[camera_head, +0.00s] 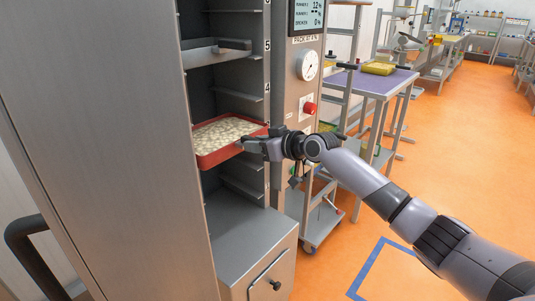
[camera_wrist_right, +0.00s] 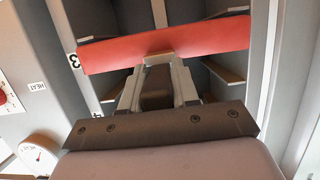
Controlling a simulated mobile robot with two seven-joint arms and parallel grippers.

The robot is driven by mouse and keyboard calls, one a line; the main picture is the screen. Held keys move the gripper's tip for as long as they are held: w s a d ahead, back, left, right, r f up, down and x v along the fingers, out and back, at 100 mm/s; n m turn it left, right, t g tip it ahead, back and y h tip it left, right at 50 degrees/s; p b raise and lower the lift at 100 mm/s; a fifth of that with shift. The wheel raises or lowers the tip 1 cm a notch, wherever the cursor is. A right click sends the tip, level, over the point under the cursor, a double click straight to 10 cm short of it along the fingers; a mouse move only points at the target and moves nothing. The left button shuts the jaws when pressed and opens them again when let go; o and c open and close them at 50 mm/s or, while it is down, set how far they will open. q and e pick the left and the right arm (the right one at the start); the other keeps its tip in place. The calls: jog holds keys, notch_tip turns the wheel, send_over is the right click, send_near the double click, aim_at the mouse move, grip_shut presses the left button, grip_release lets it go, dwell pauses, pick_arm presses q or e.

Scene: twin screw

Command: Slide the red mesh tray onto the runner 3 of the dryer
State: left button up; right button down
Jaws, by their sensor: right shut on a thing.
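The red mesh tray (camera_head: 204,160) is filled with pale round pieces and sits roughly level in the dryer opening (camera_head: 290,100). My right gripper (camera_head: 248,144) is shut on the tray's near right rim. In the right wrist view the gripper (camera_wrist_right: 158,62) pinches the red tray wall (camera_wrist_right: 215,38), with a label 3 at its left end. Thin metal runners (camera_head: 238,94) show above the tray and below it (camera_head: 240,187). I cannot tell whether the tray rests on a runner; its far edge and sides are partly hidden. My left gripper is not in view.
A large grey panel (camera_head: 100,120) with a black handle (camera_head: 28,230) stands at the left. A metal shelf (camera_head: 208,54) sits higher in the dryer. A red button (camera_head: 309,108) and gauge (camera_head: 307,65) are on its right post. A purple-topped table (camera_head: 395,82) stands to the right.

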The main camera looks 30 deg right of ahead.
aim_at(241, 140)
jog(key=w+b, duration=0.1)
jog(key=w+a+b, duration=0.1)
jog(key=w, duration=0.1)
jog(key=w+a+b, duration=0.1)
jog(key=shift+w+r, duration=0.1)
jog(key=shift+w, duration=0.1)
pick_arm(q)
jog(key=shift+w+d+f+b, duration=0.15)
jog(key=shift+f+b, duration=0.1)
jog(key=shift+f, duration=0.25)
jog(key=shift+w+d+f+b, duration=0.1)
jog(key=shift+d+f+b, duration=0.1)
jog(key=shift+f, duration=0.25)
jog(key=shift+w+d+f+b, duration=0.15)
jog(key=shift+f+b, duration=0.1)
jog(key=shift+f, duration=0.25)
pick_arm(e)
jog(key=shift+w+a+r, duration=0.15)
jog(key=shift+w+a, duration=0.1)
jog(key=shift+w, duration=0.45)
pick_arm(q)
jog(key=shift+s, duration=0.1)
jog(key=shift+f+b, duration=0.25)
jog(key=shift+b, duration=0.05)
pick_arm(e)
jog(key=shift+s+f, duration=0.1)
jog(key=shift+f, duration=0.6)
